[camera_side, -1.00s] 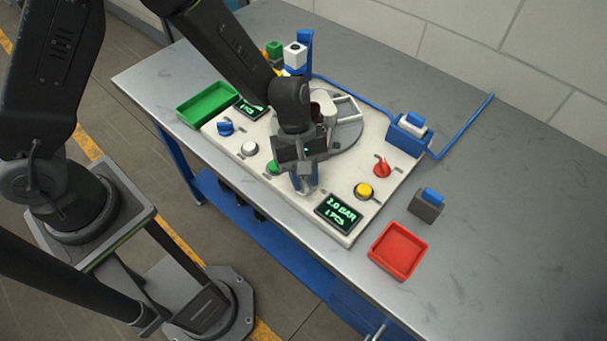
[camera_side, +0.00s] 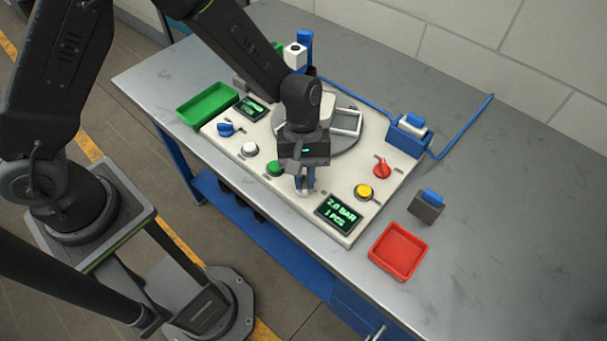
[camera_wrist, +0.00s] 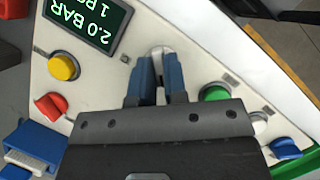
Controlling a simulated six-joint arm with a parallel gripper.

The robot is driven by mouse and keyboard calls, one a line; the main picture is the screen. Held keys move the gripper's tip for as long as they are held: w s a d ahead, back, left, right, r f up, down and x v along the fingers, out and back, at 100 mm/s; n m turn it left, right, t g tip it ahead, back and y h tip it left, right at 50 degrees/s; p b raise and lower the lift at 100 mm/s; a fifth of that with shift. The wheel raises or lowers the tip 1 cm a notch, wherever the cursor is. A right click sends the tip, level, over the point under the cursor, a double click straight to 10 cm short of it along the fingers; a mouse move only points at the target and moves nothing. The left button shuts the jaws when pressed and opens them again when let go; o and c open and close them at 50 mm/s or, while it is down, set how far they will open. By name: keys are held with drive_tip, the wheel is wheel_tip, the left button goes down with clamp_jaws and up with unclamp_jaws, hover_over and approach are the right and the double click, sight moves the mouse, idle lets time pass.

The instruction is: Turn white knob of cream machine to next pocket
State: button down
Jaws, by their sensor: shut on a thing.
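The cream machine (camera_side: 225,143) is a pale panel on the metal table, with a grey round turntable (camera_side: 352,133) at its back. My gripper (camera_side: 304,184) points down at the panel's front, between the green button and the front display. In the wrist view its blue fingers (camera_wrist: 158,72) are shut on the white knob (camera_wrist: 160,51), whose rounded end shows between and just beyond the fingertips. In the side view the fingers mostly cover the knob. My wrist hides part of the turntable; a white frame (camera_side: 347,122) stands on it.
Close by are a green button (camera_side: 275,168), a white button (camera_side: 249,149), a yellow button (camera_side: 364,191), a red knob (camera_side: 382,168) and a display (camera_side: 339,212) reading 2.0 BAR, 1 PCS. A green tray (camera_side: 207,104) and red tray (camera_side: 398,251) flank the panel.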

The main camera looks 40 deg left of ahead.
drive_tip(key=m, duration=0.2)
drive_tip(key=m+g+y, duration=0.1)
drive_tip(key=shift+s+d+f+m, duration=0.1)
drive_tip(key=shift+f+m, duration=0.1)
drive_tip(key=shift+m, duration=0.2)
drive_tip(key=shift+m+y, duration=1)
drive_tip(key=shift+m, duration=1.3)
drive_tip(key=c, duration=1.2)
unclamp_jaws()
drive_tip(key=shift+o, duration=0.2)
drive_tip(key=shift+r, duration=0.1)
drive_tip(key=shift+w+r, duration=0.2)
drive_tip(key=v, duration=1.3)
drive_tip(key=shift+w, duration=0.15)
